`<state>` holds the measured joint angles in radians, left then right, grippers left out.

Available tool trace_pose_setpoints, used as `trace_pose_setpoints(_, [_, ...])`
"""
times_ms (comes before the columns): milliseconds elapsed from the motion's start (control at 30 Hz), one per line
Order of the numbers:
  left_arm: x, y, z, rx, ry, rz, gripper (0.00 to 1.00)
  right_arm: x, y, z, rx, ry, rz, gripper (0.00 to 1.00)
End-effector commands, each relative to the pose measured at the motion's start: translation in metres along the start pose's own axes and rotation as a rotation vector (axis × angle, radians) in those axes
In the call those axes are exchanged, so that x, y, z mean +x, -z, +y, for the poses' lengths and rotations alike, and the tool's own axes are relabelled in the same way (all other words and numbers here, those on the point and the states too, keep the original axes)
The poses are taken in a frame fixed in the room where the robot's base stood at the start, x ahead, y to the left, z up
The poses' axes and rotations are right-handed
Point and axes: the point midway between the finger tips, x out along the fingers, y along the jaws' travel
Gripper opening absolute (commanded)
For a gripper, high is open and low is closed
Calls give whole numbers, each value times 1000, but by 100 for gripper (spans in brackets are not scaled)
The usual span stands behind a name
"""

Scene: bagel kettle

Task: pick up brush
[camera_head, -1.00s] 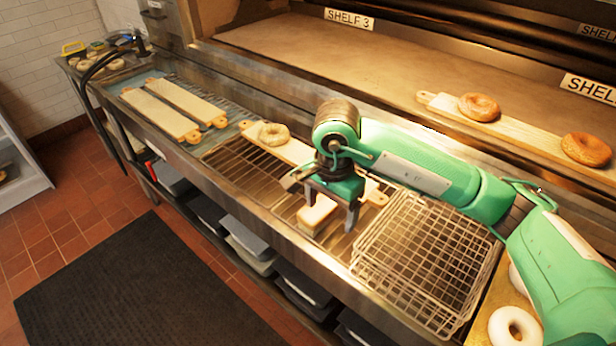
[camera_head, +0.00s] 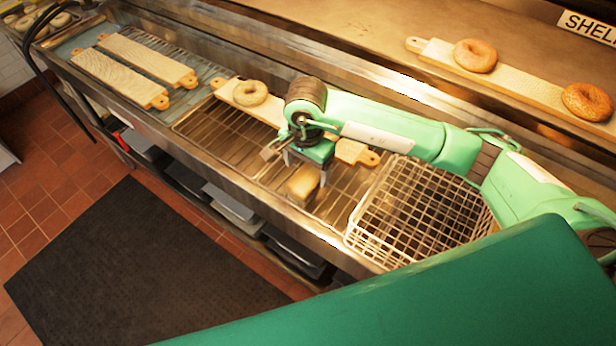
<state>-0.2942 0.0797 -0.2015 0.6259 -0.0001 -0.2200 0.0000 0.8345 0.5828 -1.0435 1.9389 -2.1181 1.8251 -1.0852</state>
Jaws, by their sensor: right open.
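The brush (camera_head: 302,185) looks like a small tan block and lies on the wire rack of the counter, near its front edge. My right gripper (camera_head: 306,170) points down just above and behind it in the picture. Its jaws are open, one finger to each side of the brush's upper end. I cannot tell whether a finger touches it. The gripper hides a little of the brush's far end. My left gripper is out of view.
A wire basket (camera_head: 415,210) stands right of the brush. A board with a bagel (camera_head: 250,93) lies behind, partly under my right arm. Two long boards (camera_head: 147,58) lie at left. The oven shelf holds a board (camera_head: 520,75) with two bagels. A green surface fills the lower right.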

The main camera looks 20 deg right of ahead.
Motion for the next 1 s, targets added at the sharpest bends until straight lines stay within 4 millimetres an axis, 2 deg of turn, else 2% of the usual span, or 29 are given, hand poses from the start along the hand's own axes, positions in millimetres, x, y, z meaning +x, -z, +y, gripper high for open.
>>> trace_pose_setpoints(67, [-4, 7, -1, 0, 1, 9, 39, 3, 0, 0, 1, -1, -1, 80])
trace_pose_setpoints(167, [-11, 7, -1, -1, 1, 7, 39, 11, 0, 2, 1, -5, -2, 80])
trace_pose_setpoints(300, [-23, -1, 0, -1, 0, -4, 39, 28, 1, 5, 1, -4, -2, 80])
trace_pose_setpoints(500, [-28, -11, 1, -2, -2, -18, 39, 50, 2, 4, 1, -1, 0, 80])
trace_pose_setpoints(767, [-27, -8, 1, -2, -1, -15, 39, 52, 2, 3, 0, 0, 1, 80])
trace_pose_setpoints(1000, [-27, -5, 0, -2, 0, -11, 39, 52, 2, 3, 0, 0, 1, 33])
